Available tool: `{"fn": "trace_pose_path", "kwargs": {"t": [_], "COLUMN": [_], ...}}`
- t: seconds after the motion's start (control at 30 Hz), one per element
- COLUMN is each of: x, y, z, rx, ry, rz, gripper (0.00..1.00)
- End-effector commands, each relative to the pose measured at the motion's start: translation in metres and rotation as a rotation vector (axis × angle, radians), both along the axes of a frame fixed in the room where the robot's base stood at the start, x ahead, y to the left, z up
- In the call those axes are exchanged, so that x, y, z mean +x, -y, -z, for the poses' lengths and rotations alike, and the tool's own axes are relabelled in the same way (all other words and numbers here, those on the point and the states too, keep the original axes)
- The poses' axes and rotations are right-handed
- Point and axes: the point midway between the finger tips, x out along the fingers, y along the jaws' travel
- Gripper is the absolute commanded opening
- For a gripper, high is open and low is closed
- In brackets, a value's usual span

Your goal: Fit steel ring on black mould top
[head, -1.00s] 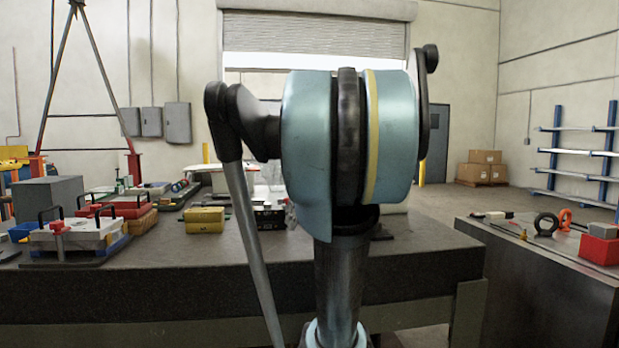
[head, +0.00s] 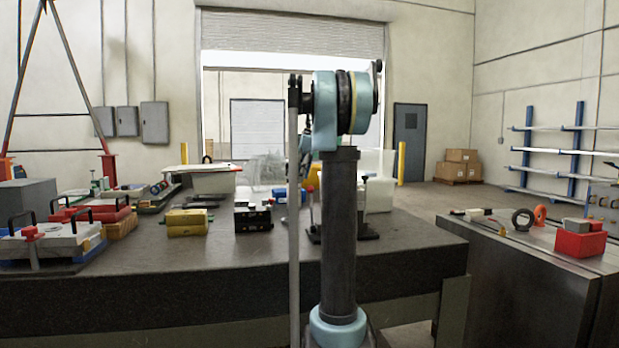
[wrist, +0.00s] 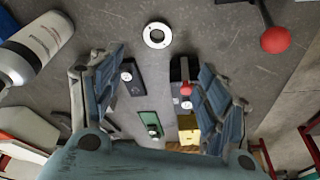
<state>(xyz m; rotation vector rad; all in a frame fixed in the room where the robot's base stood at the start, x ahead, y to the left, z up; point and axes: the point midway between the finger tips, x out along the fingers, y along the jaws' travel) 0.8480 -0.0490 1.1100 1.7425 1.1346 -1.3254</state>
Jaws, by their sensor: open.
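A flat steel ring (wrist: 157,35) lies on the grey surface near the top of the wrist view, beyond my fingertips. It is not discernible in the head view, where my arm covers part of the table. A black mould (head: 253,216) with lighter details sits on the table left of my arm. My gripper (wrist: 162,60) is open and empty, its two blue-grey fingers wide apart. A dark block (wrist: 183,70) shows beside the right finger; I cannot tell whether it is the black mould.
A yellow block (head: 188,222) is left of the black mould. A red ball knob (wrist: 275,40) and a grey-white cylinder (wrist: 38,48) flank the ring in the wrist view. Handled moulds (head: 50,243) crowd the left side. The table's front strip is clear.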

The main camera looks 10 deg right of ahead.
Motion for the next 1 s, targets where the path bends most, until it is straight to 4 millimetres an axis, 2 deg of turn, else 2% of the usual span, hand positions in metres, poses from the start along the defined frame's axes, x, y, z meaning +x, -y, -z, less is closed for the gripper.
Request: {"fn": "trace_pose_path", "kwargs": {"t": [0.13, 0.27, 1.0], "x": [0.007, 0.008, 0.020], "y": [-0.002, -0.006, -0.037], "z": [0.002, 0.012, 0.124], "rx": [0.003, 0.003, 0.002], "ry": [-0.002, -0.002, -0.002], "rz": [-0.020, -0.024, -0.025], "gripper": [0.69, 0.69, 0.69]}}
